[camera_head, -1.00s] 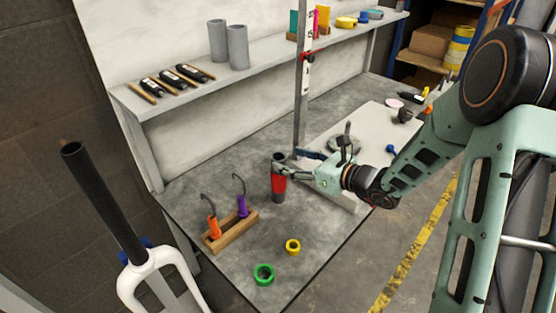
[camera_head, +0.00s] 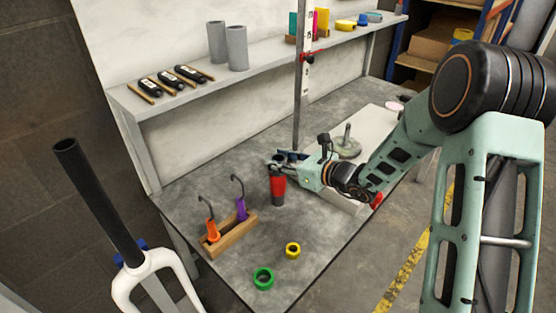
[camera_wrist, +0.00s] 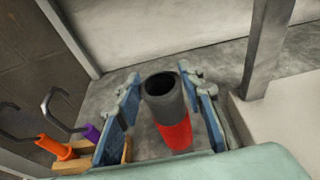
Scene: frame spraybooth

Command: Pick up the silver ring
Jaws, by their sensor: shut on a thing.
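I cannot make out a silver ring for certain in either view. An upright hollow tube with a dark grey top and base and a red middle (camera_head: 278,184) stands on the bench; it also shows in the wrist view (camera_wrist: 174,136). My gripper (camera_head: 283,160) reaches to its upper part from the right. In the wrist view, the blue-padded fingers of my gripper (camera_wrist: 165,100) flank the tube, one on each side. The gripper is shut on the tube; the exact contact is hard to see. A yellow ring (camera_head: 293,250) and a green ring (camera_head: 263,278) lie nearer the front.
A wooden rack (camera_head: 232,234) with orange- and purple-handled hooks stands left of the tube. A metal post (camera_head: 300,100) rises close behind my gripper. A white fork (camera_head: 150,265) stands at the left, and a shelf (camera_head: 255,75) runs along the back.

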